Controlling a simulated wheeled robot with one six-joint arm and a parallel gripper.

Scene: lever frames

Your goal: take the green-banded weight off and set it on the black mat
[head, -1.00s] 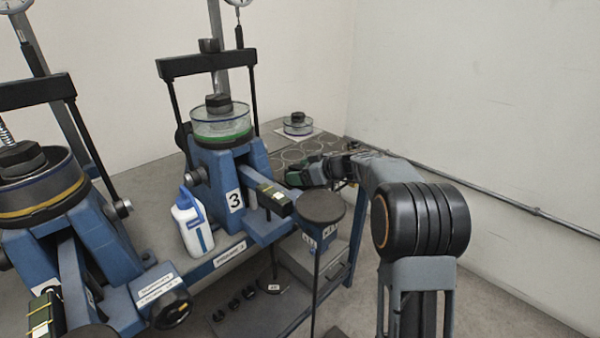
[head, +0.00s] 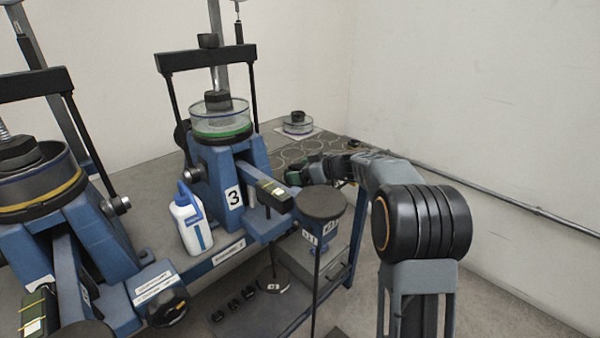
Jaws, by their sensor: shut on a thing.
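My gripper (head: 306,172) is at the end of my arm, low over the bench and just right of the blue machine marked 3. It is shut on a small dark piece with green on it, which looks like the green-banded weight (head: 292,178). My fingers and the round black plate hide part of it. A dark mat with ring outlines (head: 284,153) lies on the bench behind the gripper. I cannot tell whether the weight touches anything below.
The round black plate (head: 321,203) on a thin rod stands in front of my gripper. A white and blue bottle (head: 190,220) stands left of it. A rail (head: 480,196) runs along the right wall.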

